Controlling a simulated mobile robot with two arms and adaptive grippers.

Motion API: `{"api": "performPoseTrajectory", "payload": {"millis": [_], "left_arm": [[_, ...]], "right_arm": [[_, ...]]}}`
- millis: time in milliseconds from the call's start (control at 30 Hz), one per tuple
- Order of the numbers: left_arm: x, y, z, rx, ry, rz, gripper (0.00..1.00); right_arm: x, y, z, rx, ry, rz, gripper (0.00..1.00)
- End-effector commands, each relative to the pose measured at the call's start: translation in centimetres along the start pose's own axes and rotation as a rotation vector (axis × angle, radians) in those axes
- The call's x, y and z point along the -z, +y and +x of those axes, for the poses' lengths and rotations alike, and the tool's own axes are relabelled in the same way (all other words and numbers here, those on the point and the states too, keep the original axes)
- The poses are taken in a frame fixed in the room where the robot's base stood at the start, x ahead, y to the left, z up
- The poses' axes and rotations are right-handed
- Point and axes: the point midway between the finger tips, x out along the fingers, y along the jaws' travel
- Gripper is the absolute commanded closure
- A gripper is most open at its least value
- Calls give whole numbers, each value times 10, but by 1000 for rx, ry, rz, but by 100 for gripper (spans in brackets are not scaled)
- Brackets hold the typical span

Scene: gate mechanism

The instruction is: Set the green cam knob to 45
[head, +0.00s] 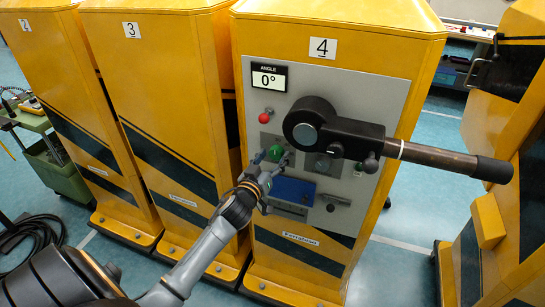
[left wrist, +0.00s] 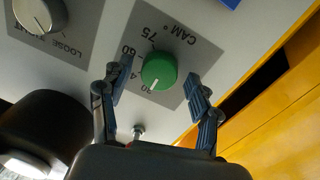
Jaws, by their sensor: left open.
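The green cam knob (left wrist: 158,69) sits on a grey plate marked CAM°, upside down in the left wrist view. Its white pointer line is towards the lower edge, close to the 30 mark. The 75 and 60 marks show; the mark between 60 and 30 is partly covered by a finger. In the head view the knob (head: 275,155) is on the panel of cabinet 4. My left gripper (left wrist: 157,88) is open, with one finger on either side of the knob and visible gaps to both. In the head view it (head: 271,160) is at the knob. My right gripper is not seen.
The angle display (head: 269,78) reads 0°. A big black lever (head: 400,147) juts out to the right, near the knob. A red button (head: 264,118) is above and a blue block (head: 293,190) below. A silver LOOSE knob (left wrist: 38,14) is beside the cam plate.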

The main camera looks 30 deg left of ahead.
Motion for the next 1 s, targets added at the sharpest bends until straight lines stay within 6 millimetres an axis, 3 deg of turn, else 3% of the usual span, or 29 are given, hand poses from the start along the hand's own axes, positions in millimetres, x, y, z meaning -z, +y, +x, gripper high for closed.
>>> {"api": "performPoseTrajectory", "payload": {"millis": [167, 433, 767, 1000], "left_arm": [[0, 0, 0, 0, 0, 0, 38], [0, 0, 0, 0, 0, 0, 91], [0, 0, 0, 0, -3, 38, 92], [2, 0, 0, 3, -12, 176, 92]], "right_arm": [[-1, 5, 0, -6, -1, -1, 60], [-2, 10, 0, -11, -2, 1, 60], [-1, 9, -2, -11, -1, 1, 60], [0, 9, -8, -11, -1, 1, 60]]}}
